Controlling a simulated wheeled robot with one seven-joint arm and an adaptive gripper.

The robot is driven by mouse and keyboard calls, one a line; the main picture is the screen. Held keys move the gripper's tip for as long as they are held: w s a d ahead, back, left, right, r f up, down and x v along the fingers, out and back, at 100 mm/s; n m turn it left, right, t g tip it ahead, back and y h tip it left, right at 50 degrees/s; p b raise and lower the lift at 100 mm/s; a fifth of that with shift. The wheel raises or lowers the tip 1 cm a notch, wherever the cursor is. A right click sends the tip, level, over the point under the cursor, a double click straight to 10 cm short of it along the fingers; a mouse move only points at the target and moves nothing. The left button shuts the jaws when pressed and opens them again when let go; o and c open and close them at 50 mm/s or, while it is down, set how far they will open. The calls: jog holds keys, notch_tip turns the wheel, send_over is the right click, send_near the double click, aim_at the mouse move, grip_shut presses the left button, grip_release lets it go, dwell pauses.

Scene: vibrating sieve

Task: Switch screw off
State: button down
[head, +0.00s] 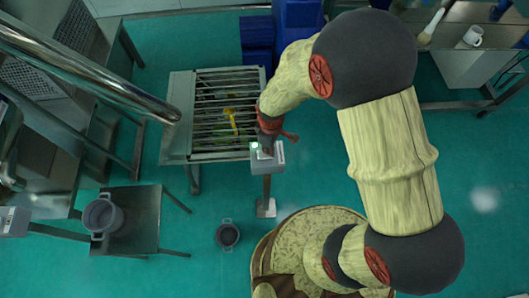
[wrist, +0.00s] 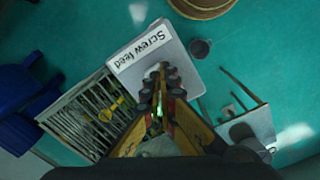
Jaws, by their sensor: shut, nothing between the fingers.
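A grey control box (head: 268,166) stands on a post just right of the slatted table in the head view. In the wrist view the box (wrist: 178,43) carries a white label reading "Screw feed". A small green light (head: 255,146) glows at its upper left edge in the head view. My gripper (wrist: 163,78) is shut and empty, with its fingertips over the box face. I cannot tell whether they touch it. In the head view my gripper's tips are hidden behind the wrist. The box's switch is largely hidden by the fingers.
The slatted metal table (head: 178,112) holds a yellow tool (head: 231,119). A blue machine (head: 297,18) stands behind it. A grey pot (head: 102,214) stands on a low table at left, and another pot (head: 228,234) is on the green floor. The floor at right is clear.

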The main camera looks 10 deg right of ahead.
dwell(0.3)
jog(key=shift+r+p, duration=2.4)
jog(key=shift+r, duration=1.05)
jog(key=shift+s+m, duration=0.1)
jog(key=shift+m, duration=0.2)
jog(key=s+d+r+m+t+b, duration=0.5)
jog(key=s+d+r+m+b, duration=0.6)
jog(key=r+b, duration=0.4)
jog(key=s+d+b, duration=0.1)
jog(key=b, duration=0.3)
jog(key=shift+r+t, duration=0.3)
jog(key=shift+r, duration=0.1)
